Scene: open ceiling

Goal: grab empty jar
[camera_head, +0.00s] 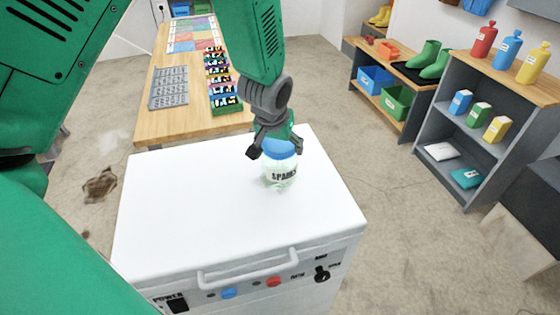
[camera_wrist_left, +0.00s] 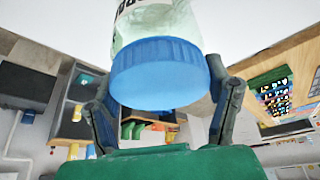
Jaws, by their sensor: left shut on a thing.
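A clear jar (camera_head: 281,174) with a blue lid and a dark-lettered label stands upright on the white box-shaped machine (camera_head: 190,215), or just above its top; I cannot tell which. My left gripper (camera_head: 275,150) reaches down from above and is shut on the jar at its blue lid. In the left wrist view the blue lid (camera_wrist_left: 158,75) sits between the two fingers of the gripper (camera_wrist_left: 165,95), with the clear jar body (camera_wrist_left: 150,22) beyond it. My right gripper is not in view.
A wooden table (camera_head: 160,115) with a grey tray (camera_head: 168,88) and a green bin of colourful items (camera_head: 224,100) stands behind the machine. Shelves with bottles (camera_head: 484,40), boxes and green boots (camera_head: 430,58) are at right. The machine's top is clear around the jar.

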